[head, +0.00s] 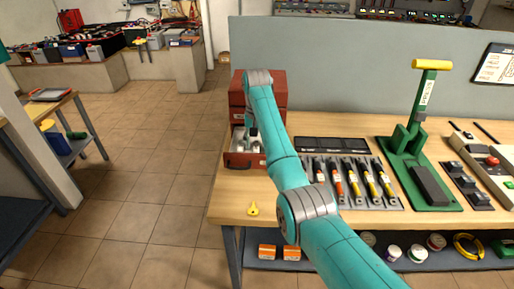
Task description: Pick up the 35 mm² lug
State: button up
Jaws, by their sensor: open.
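A red drawer cabinet (279,97) stands at the left end of the workbench. Its lower drawer (238,161) is pulled out toward the front. Small grey and pale items (241,147) lie in the drawer; they may be lugs, but they are too small to tell apart, and no 35 mm² marking is readable. My arm comes from the lower right and bends down over the drawer. My gripper (252,134) points down at the drawer, partly hidden by my own arm. It is open, and I see nothing held in it.
A yellow key-like tag (253,209) lies at the bench's front left. A rack of several red- and yellow-handled tools (385,203) and a green lever press (407,142) stand to the right. A grey partition (340,75) rises behind. Tiled floor (150,180) is clear at left.

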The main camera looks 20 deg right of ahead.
jog(key=shift+c, duration=0.2)
grip_shut()
jog(key=shift+r, duration=0.1)
